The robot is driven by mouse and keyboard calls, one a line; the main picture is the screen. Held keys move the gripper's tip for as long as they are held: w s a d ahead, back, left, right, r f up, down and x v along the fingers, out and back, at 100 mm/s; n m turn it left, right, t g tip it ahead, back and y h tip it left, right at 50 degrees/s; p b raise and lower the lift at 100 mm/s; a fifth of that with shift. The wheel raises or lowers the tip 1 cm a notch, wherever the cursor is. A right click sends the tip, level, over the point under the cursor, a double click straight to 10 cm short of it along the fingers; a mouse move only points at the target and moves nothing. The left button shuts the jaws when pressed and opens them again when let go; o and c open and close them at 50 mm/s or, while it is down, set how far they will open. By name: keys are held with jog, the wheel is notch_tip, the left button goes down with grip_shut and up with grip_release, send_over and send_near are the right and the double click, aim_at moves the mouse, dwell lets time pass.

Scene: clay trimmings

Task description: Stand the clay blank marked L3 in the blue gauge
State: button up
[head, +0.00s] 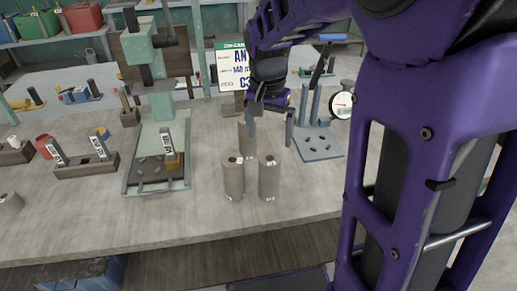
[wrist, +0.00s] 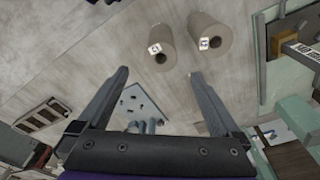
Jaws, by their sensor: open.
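Two grey-brown clay blanks stand upright side by side near the table's front: a left one (head: 233,180) and a right one (head: 268,180). A third grey-brown piece (head: 246,142) stands behind them, partly hidden by my gripper. The small white tags are too blurred to tell which is L3. Two blanks also show in the wrist view, one (wrist: 163,42) beside the other (wrist: 210,32). The blue-grey gauge (head: 318,145), a plate with holes and uprights, is right of my gripper; it also shows in the wrist view (wrist: 140,103). My gripper (head: 270,122) is open and empty, above and behind the front blanks.
A green press (head: 157,150) stands left of the blanks. A wooden rack (head: 87,170) with tagged pieces is further left. A round dial (head: 341,106) is by the gauge, and a sign (head: 232,70) stands behind. The front table strip is clear.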

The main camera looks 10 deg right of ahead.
aim_at(269, 159)
jog(key=f, duration=0.4)
jog(key=w+f, duration=0.1)
jog(key=f, duration=0.3)
jog(key=f+b, duration=0.1)
jog(key=f, duration=0.4)
jog(key=shift+w+d+f, duration=0.1)
jog(key=shift+w+d, duration=0.15)
jog(key=shift+d, duration=0.15)
grip_shut()
